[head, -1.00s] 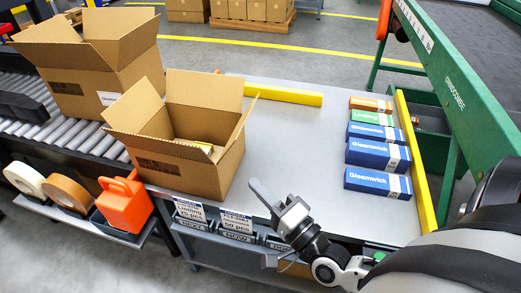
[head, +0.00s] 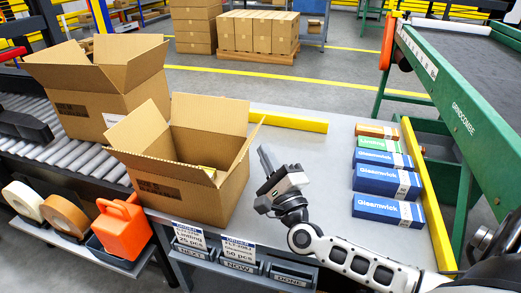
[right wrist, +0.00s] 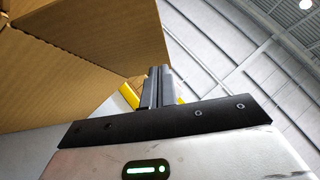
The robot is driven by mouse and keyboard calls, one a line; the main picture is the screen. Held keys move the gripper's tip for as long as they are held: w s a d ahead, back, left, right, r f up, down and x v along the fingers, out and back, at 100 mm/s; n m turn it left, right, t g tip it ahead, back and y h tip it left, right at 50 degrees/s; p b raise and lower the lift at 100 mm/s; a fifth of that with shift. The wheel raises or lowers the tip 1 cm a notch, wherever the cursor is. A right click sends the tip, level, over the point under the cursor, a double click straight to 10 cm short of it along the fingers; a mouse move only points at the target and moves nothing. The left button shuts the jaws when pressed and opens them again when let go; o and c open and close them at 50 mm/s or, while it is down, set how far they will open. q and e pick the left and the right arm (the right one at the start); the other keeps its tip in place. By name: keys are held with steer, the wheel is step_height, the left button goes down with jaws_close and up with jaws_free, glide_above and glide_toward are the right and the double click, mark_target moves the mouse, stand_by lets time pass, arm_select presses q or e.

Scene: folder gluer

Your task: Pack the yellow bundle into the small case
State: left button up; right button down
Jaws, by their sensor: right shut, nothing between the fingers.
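The small case (head: 180,196) is an open brown carton with raised flaps at the left of the grey table. Only a small yellowish patch (head: 209,171) shows inside it, near its right wall; the walls hide the rest, and I cannot tell for certain that it is the yellow bundle. No yellow bundle stands in the row of bundles at the right. My right gripper (head: 264,158) is shut and empty, just right of the small case, fingers pointing up. In the right wrist view its closed fingers (right wrist: 158,87) show beside the carton flaps (right wrist: 90,40). My left gripper is out of view.
A larger open carton (head: 85,105) stands on the roller conveyor behind left. Orange, green and blue bundles (head: 388,180) line the table's right side. Yellow rails (head: 427,195) edge the table at right and back (head: 290,121). The table's middle is clear.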

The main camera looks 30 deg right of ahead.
mark_target(244, 149)
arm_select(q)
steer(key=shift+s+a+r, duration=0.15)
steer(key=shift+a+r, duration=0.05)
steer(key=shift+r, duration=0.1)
arm_select(e)
steer(key=shift+w+a+r, duration=0.4)
steer(key=shift+w+a, duration=0.05)
steer(key=shift+w, duration=0.1)
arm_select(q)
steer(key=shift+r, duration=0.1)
